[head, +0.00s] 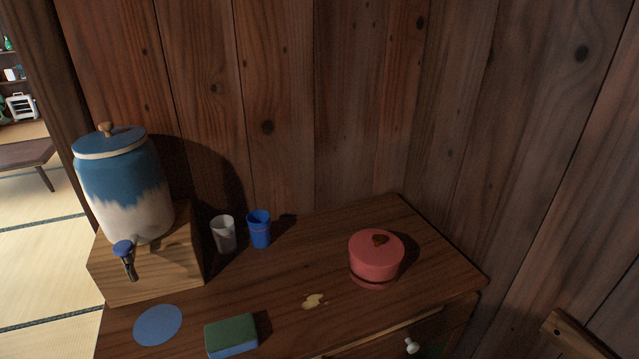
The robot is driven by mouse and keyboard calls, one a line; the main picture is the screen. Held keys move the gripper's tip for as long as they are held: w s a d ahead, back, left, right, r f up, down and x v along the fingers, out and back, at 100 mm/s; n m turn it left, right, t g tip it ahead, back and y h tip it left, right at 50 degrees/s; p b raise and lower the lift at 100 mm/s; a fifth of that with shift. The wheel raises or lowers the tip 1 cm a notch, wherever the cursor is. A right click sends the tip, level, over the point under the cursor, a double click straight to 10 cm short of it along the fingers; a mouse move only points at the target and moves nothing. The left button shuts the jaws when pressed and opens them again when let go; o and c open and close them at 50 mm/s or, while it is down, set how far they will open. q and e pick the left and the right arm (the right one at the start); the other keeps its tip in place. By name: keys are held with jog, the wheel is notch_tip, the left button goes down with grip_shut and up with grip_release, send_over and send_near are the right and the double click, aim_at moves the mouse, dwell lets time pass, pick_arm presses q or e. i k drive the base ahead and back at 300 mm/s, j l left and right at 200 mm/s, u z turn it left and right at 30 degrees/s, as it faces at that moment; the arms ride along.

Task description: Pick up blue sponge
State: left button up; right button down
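A sponge (231,336) with a dark green top and a blue lower layer lies flat near the front edge of the wooden cabinet top, at the bottom of the head view. Its blue side faces me. Nothing covers it. Neither of my grippers shows in the head view.
On the wooden cabinet (285,285) stand a blue and cream dispenser (125,185) on a wooden block, a white cup (223,234), a blue cup (259,229) and a red lidded pot (376,258). A blue round mat (158,325) and a yellowish spill (313,301) flank the sponge.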

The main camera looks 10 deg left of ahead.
aim_at(226, 338)
jog(key=i+u, duration=0.1)
jog(key=u, duration=1.05)
